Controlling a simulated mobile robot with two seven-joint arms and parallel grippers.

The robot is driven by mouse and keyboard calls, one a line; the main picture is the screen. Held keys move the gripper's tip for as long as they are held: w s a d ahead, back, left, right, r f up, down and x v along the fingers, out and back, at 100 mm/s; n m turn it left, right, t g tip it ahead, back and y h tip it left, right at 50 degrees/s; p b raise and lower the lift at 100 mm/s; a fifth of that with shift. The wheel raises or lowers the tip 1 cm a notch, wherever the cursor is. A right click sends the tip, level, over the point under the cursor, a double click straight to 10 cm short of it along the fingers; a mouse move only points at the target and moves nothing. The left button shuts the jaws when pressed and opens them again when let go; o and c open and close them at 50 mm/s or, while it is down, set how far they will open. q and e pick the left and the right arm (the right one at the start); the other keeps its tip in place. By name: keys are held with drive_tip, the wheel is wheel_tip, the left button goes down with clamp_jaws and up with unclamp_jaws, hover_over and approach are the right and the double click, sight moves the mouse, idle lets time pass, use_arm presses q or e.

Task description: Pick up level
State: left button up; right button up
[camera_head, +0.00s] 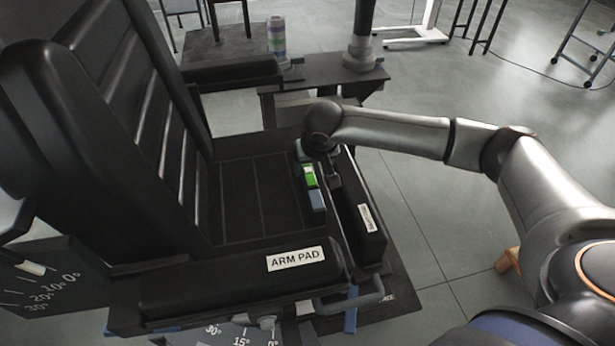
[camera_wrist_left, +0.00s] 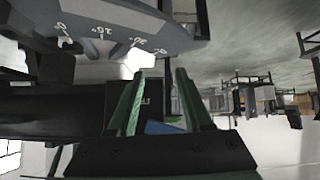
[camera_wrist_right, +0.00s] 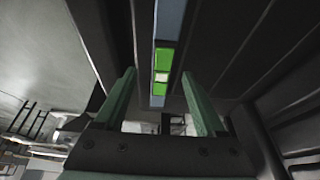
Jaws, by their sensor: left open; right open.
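The level (camera_head: 316,199), a slim blue-grey bar with a bright green middle, lies near the front edge of the black seat. My right gripper (camera_head: 319,166) is just over it, its fingers open. In the right wrist view the level (camera_wrist_right: 164,57) shows lengthwise between and ahead of the two open green fingers (camera_wrist_right: 159,85). Nothing is held there; whether the fingers touch it, I cannot tell. My left gripper (camera_wrist_left: 160,80) shows only in its own wrist view, open, with no object clearly between its fingers.
The black padded chair has an arm pad (camera_head: 240,272) with a white label on the near side. A black labelled pad (camera_head: 362,218) runs along the right of the level. A striped cylinder (camera_head: 276,37) stands behind. Open floor (camera_head: 440,230) lies to the right.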

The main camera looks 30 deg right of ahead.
sight(308, 172)
drive_tip(key=shift+w+x, duration=0.15)
drive_tip(key=shift+x, duration=1.3)
drive_tip(key=shift+w+x, duration=0.15)
drive_tip(key=shift+x, duration=1.25)
drive_tip(key=shift+a+r, duration=0.1)
drive_tip(key=shift+r, duration=0.05)
clamp_jaws()
